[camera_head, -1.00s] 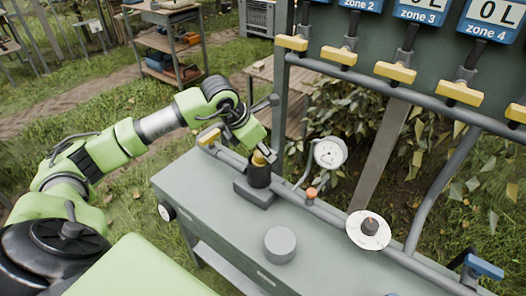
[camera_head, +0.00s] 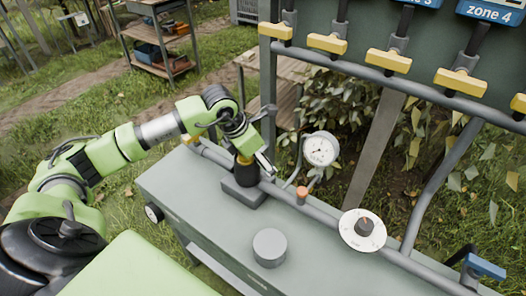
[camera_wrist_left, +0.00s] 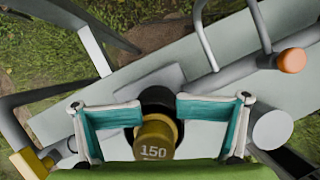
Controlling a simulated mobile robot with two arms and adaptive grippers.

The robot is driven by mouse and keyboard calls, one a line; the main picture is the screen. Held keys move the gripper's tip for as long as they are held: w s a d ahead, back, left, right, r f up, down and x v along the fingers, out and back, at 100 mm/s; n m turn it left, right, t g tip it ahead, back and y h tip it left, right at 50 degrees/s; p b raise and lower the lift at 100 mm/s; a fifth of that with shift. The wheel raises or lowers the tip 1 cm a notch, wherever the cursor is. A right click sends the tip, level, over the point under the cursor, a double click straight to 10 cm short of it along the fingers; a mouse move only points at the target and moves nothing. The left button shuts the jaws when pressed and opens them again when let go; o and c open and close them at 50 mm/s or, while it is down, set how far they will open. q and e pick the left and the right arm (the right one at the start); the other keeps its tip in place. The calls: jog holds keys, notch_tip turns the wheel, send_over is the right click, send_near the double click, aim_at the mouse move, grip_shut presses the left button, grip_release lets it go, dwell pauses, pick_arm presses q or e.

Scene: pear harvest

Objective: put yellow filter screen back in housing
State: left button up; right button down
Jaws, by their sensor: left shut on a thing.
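The yellow filter screen (camera_wrist_left: 154,138), marked 150, is between the teal-padded fingers of my left gripper (camera_wrist_left: 160,112) in the left wrist view. My left gripper (camera_head: 257,159) is shut on it. In the head view, the yellow screen (camera_head: 244,161) shows just at the top of the black housing (camera_head: 246,174), which stands upright on the bench. The black housing (camera_wrist_left: 160,98) shows behind the screen in the wrist view. How far the screen sits inside it cannot be told. My right gripper is not in view.
A round grey cap-like piece (camera_head: 270,246) lies on the grey bench (camera_head: 205,197). A pipe (camera_head: 325,215) runs along the bench's back, with a pressure gauge (camera_head: 320,150), an orange knob (camera_head: 302,194) and a white dial (camera_head: 362,230). Yellow valve handles (camera_head: 327,43) are above.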

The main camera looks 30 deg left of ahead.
pick_arm(q)
jog(key=shift+s+a+f, duration=0.35)
jog(key=shift+s+a, duration=0.3)
jog(key=shift+s+a+r, duration=0.1)
jog(key=shift+s+r, duration=0.05)
jog(key=shift+s, duration=0.1)
jog(key=shift+s+a+r, duration=0.1)
jog(key=shift+s+a, duration=0.05)
jog(key=shift+a, duration=0.05)
jog(key=shift+t, duration=0.3)
jog(key=v, duration=0.4)
jog(key=w+v, duration=0.1)
jog(key=v, duration=0.7)
jog(key=shift+w+d+r, duration=0.2)
jog(key=shift+d+r, duration=0.1)
jog(key=shift+d, duration=0.1)
jog(key=shift+w+d+r, duration=0.1)
jog(key=shift+d+r, duration=0.15)
jog(key=shift+r, duration=0.3)
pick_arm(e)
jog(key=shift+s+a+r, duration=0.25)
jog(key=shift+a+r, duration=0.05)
